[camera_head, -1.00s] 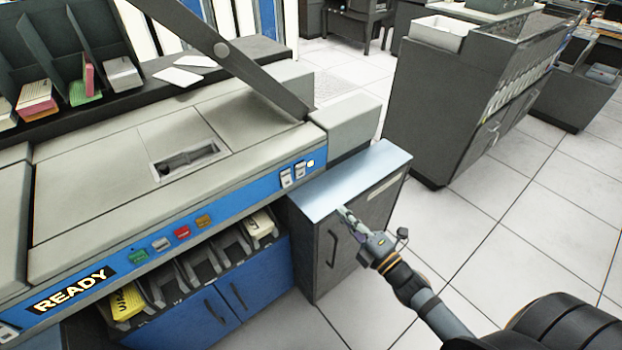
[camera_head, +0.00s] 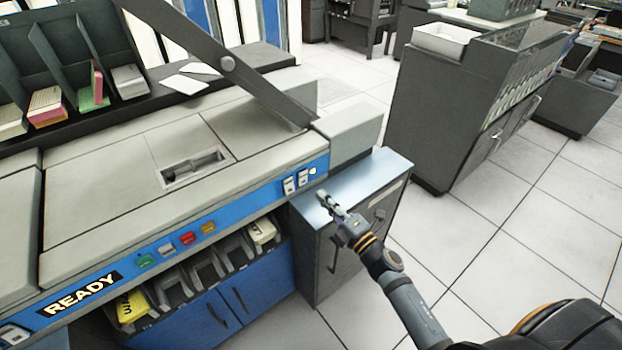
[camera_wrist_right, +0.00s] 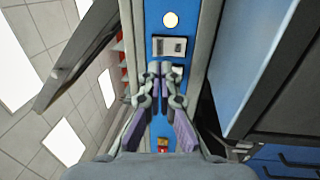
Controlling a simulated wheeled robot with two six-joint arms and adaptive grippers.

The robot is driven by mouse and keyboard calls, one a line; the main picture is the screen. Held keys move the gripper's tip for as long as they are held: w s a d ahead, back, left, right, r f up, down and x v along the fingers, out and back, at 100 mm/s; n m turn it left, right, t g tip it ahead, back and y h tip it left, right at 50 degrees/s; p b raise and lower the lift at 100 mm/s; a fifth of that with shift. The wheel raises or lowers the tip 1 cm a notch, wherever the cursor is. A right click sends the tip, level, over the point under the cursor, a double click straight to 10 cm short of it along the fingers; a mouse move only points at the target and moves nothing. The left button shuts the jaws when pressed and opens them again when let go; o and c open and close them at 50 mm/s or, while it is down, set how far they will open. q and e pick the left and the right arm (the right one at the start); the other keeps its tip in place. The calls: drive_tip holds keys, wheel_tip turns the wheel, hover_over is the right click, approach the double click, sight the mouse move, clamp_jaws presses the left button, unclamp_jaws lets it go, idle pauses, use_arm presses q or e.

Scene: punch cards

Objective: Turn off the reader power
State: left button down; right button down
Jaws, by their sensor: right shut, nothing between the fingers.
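The card reader (camera_head: 105,215) is a grey machine with a blue front strip and a READY sign (camera_head: 80,294). Two white rocker switches (camera_head: 296,182) sit at the strip's right end, beside a lit pale round lamp (camera_head: 312,171). My right gripper (camera_head: 325,197) is shut and empty, in front of the strip's right end. In the right wrist view its fingertips (camera_wrist_right: 160,68) point at the strip. One switch (camera_wrist_right: 169,47) shows just beyond the tips, with the lamp (camera_wrist_right: 170,20) farther on. The other switch is partly hidden behind the fingers. Contact cannot be told. My left gripper is not in view.
Green, white, red and orange buttons (camera_head: 183,240) sit along the strip. A grey cabinet (camera_head: 365,195) stands right of the reader, below my right gripper. Card trays (camera_head: 205,268) sit under the strip. A larger grey cabinet (camera_head: 445,120) stands behind, with open floor around it.

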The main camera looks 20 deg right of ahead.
sight(305, 176)
drive_tip(key=p+x, duration=0.1)
drive_tip(key=x, duration=0.5)
drive_tip(key=shift+w, duration=0.15)
drive_tip(key=p, duration=0.2)
drive_tip(key=r+p, duration=0.1)
drive_tip(key=p, duration=0.1)
drive_tip(key=shift+w+a+r+g, duration=0.1)
drive_tip(key=shift+w+r+g, duration=0.1)
drive_tip(key=shift+w+g, duration=0.1)
drive_tip(key=shift+s+f, duration=0.1)
drive_tip(key=shift+f, duration=0.45)
drive_tip(key=shift+b, duration=0.3)
